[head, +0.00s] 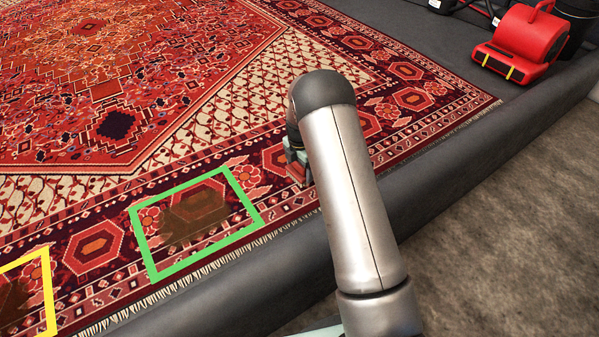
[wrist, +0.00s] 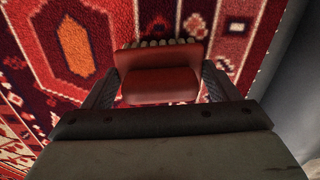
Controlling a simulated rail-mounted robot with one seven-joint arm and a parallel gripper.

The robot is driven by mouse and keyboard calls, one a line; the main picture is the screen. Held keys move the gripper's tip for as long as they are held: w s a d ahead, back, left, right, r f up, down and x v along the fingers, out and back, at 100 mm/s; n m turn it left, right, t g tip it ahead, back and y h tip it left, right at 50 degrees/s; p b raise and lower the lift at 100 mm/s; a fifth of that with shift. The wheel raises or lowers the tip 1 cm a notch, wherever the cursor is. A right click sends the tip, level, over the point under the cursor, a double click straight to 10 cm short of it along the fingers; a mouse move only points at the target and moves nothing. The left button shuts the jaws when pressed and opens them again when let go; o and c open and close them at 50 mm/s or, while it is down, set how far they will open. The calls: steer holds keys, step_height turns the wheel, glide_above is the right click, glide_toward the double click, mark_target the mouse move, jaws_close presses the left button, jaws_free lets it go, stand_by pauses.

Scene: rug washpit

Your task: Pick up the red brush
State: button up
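The red brush (wrist: 158,82) shows in the wrist view, with a row of pale bristles along its far edge. My gripper (wrist: 161,70) has one dark finger against each end of it, and no gap shows at the fingertips. In the head view my gripper (head: 296,158) is low over the rug's border, mostly hidden behind my arm. The brush is barely visible there, and I cannot tell whether it touches the rug.
The patterned red rug (head: 115,85) fills the left. A green frame (head: 205,240) and a yellow frame (head: 48,290) surround dark stains. A grey kerb (head: 470,155) runs along the rug's edge. A red blower (head: 518,45) stands at the top right.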

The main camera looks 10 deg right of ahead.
steer(key=shift+c, duration=0.7)
steer(key=shift+r, duration=0.1)
steer(key=shift+r, duration=0.2)
step_height(320, 180, up, 4)
steer(key=p, duration=0.2)
steer(key=shift+f+p, duration=0.25)
steer(key=shift+p, duration=0.1)
steer(key=s+a+r+p, duration=0.4)
steer(key=s+a+r, duration=0.5)
steer(key=s, duration=0.1)
steer(key=shift+s+p, duration=0.4)
